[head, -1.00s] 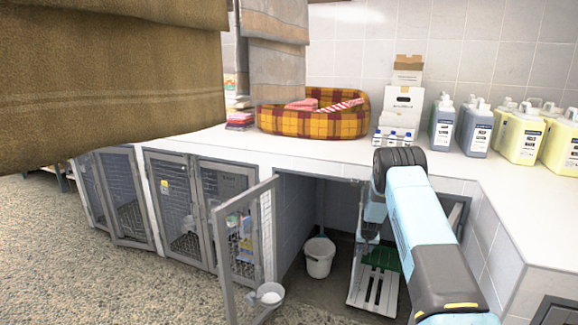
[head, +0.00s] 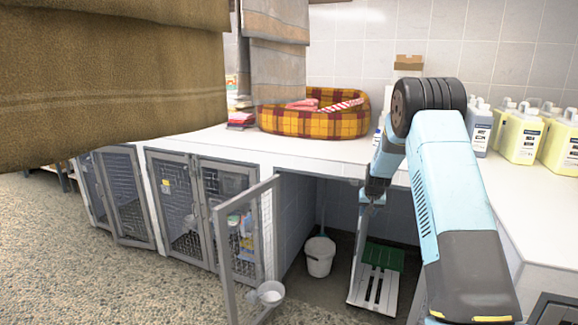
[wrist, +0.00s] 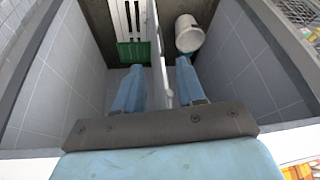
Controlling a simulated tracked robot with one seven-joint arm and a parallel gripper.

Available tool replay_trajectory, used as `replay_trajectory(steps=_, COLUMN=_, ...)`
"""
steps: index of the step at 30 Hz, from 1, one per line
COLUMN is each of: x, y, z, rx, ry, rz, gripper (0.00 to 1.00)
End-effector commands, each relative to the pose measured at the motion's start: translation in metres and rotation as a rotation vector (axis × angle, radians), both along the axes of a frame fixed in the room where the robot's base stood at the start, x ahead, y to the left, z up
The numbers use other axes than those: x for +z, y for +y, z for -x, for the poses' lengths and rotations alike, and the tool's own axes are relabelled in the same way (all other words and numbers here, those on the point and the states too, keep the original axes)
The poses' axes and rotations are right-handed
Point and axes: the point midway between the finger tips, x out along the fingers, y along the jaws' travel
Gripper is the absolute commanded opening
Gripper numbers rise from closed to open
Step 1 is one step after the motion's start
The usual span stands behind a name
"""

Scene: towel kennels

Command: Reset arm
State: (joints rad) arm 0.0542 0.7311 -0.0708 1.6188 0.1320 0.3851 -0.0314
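My arm reaches over the counter from the right, with its wrist bent down in front of the open kennel bay. My gripper (wrist: 158,88) points down into the bay in the wrist view. Its two blue fingers are apart. A thin pale upright panel edge (wrist: 155,45) shows in line with the gap between them; I cannot tell whether it lies between the fingers or beyond them. In the head view my gripper (head: 371,197) is small and dark at the bay's upper front, and its fingertips are hard to make out. I see nothing held.
An open mesh kennel door (head: 247,245) with a small white bowl (head: 270,293) stands left of the bay. Inside are a white bucket (head: 319,257) and a white slatted rack (head: 374,289). The counter holds a plaid pet bed (head: 313,122) and several jugs (head: 520,135).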

Motion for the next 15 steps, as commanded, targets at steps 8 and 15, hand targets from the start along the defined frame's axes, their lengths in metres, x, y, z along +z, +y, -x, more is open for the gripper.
replay_trajectory(steps=8, x=0.098, y=0.016, z=0.05, rx=0.022, ry=-0.016, rz=-0.009, gripper=0.39)
replay_trajectory(steps=15, x=0.167, y=0.029, z=0.105, rx=0.043, ry=-0.025, rz=-0.014, gripper=0.39)
